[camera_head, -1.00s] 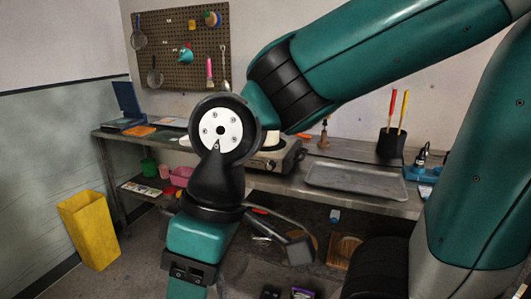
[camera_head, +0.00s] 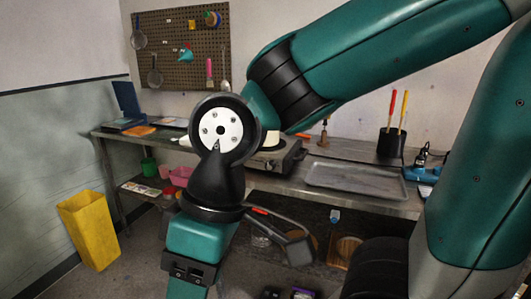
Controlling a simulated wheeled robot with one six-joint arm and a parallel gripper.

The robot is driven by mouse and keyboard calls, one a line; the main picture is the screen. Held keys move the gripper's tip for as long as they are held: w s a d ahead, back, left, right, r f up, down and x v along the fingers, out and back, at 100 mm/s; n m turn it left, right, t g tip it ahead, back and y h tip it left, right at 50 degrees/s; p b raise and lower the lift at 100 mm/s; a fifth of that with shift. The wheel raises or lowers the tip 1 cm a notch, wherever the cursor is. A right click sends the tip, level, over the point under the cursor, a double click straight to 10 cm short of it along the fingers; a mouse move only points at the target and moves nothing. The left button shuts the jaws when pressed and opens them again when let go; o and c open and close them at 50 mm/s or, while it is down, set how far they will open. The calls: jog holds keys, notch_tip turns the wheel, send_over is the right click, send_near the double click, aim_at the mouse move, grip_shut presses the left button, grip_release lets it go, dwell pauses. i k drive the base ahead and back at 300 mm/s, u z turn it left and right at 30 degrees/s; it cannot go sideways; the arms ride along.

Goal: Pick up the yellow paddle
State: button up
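A black holder (camera_head: 391,143) stands on the workbench at the right, in front of the wall. Two thin upright sticks rise from it: a yellow one (camera_head: 403,108), which looks like the yellow paddle's handle, and a red one (camera_head: 393,104) with a yellowish lower part just to its left. Their lower ends are hidden inside the holder. My gripper is not in view; my teal arm fills the centre and right, and its lower link runs out of the picture at the bottom.
A grey metal tray (camera_head: 357,179) lies on the bench left of the holder; a blue tray (camera_head: 423,173) with small items is right of it. A burner (camera_head: 276,160) stands behind my arm. A yellow bin (camera_head: 90,231) is on the floor at left. A pegboard (camera_head: 160,68) hangs behind.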

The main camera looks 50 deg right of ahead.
aim_at(406, 95)
jog(key=z, duration=2.2)
